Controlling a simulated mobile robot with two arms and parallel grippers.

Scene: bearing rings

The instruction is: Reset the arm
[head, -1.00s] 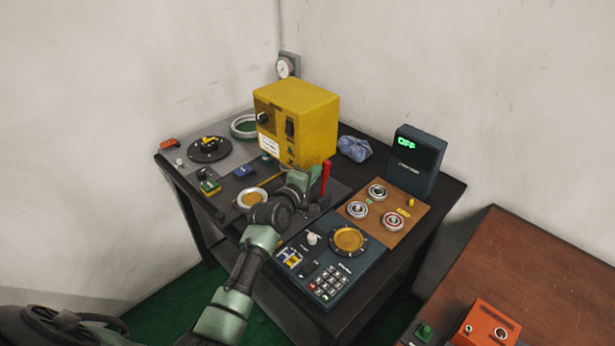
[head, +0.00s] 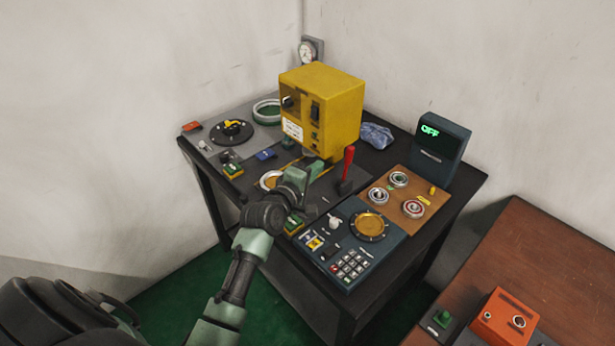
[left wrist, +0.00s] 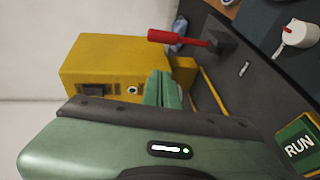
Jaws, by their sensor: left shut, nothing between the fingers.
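My left gripper (head: 298,178) reaches in over the front of the dark table. Its green fingers are together with nothing between them. In the left wrist view the shut fingers (left wrist: 162,90) show in front of the yellow machine. The red-handled lever (head: 348,165) stands to the right of the gripper, apart from it. In the left wrist view the red lever (left wrist: 175,37) is beyond the fingers. The yellow machine (head: 330,95) stands behind the gripper. A gold round dish (head: 271,180) is partly hidden by the gripper. My right gripper is in neither view.
A blue keypad panel with a gold disc (head: 369,226) lies right of my arm. Several bearing rings sit on a brown board (head: 420,198). A display (head: 442,145) reads OFF. A blue cloth (head: 376,135) lies behind. A brown table (head: 530,240) stands at right.

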